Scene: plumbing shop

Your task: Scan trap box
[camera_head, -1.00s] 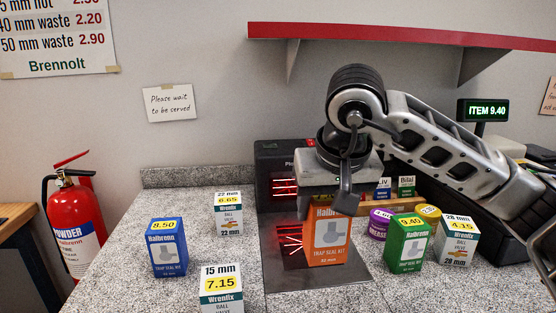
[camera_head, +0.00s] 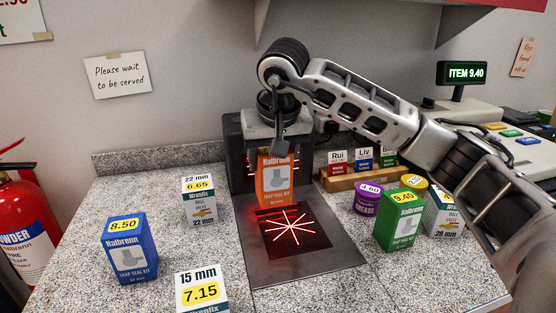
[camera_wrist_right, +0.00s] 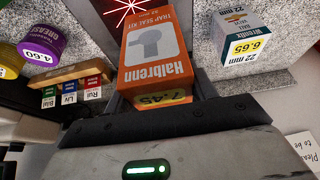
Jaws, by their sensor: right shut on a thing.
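The orange Halbrenn trap seal kit box (camera_head: 273,181) hangs upright from my right gripper (camera_head: 272,150), in front of the scanner's dark upright housing (camera_head: 234,150). The gripper is shut on its top end. In the right wrist view the box (camera_wrist_right: 157,45) shows a grey trap picture and a yellow 7.45 label close to the jaws. The scanner's flat plate (camera_head: 262,272) has a dark window with a red star of light, just below and in front of the box. My left gripper is not in view.
A blue 8.50 box (camera_head: 132,250), a white 6.65 box (camera_head: 199,200) and a white 7.15 box (camera_head: 202,291) stand left. A green 9.40 box (camera_head: 400,222), purple tub (camera_head: 368,198) and card rack (camera_head: 350,181) stand right.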

